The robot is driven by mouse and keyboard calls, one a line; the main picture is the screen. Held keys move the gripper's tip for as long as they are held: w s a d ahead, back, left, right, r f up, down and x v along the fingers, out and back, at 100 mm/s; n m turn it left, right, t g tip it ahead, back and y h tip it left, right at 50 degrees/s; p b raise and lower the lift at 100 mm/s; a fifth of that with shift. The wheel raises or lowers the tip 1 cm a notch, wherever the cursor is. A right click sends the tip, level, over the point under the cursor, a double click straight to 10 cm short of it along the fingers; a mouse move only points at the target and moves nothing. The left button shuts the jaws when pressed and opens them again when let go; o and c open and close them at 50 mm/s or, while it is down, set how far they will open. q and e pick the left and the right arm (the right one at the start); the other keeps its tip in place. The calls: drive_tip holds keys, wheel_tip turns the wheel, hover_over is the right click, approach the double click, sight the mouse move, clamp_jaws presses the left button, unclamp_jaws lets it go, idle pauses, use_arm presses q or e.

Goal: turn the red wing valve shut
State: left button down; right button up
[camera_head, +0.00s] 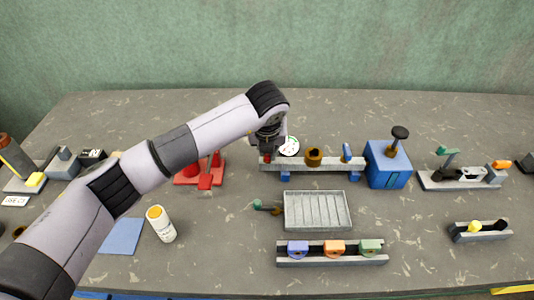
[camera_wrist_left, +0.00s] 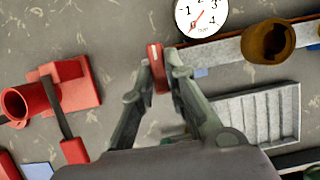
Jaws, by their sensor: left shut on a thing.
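The red wing valve (camera_wrist_left: 155,55) sits at the left end of a grey pipe bar (camera_head: 325,166). In the left wrist view its red wing shows between my left gripper's fingertips (camera_wrist_left: 158,78). My left gripper (camera_head: 267,152) is shut on it from above. In the head view the arm and gripper hide most of the valve, and only a small red part shows. A round white gauge (camera_wrist_left: 201,17) stands just behind the bar, its red needle pointing to the lower left. My right gripper is not in view.
On the bar are a brown fitting (camera_head: 313,157) and a blue handle (camera_head: 347,153). A blue box with a black knob (camera_head: 388,165) stands at its right end. A red fixture (camera_head: 201,172) is left of the gripper. A grey ribbed tray (camera_head: 318,211) lies in front.

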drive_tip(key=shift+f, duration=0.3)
use_arm(q)
drive_tip(key=c, duration=1.6)
unclamp_jaws()
drive_tip(key=v, duration=1.2)
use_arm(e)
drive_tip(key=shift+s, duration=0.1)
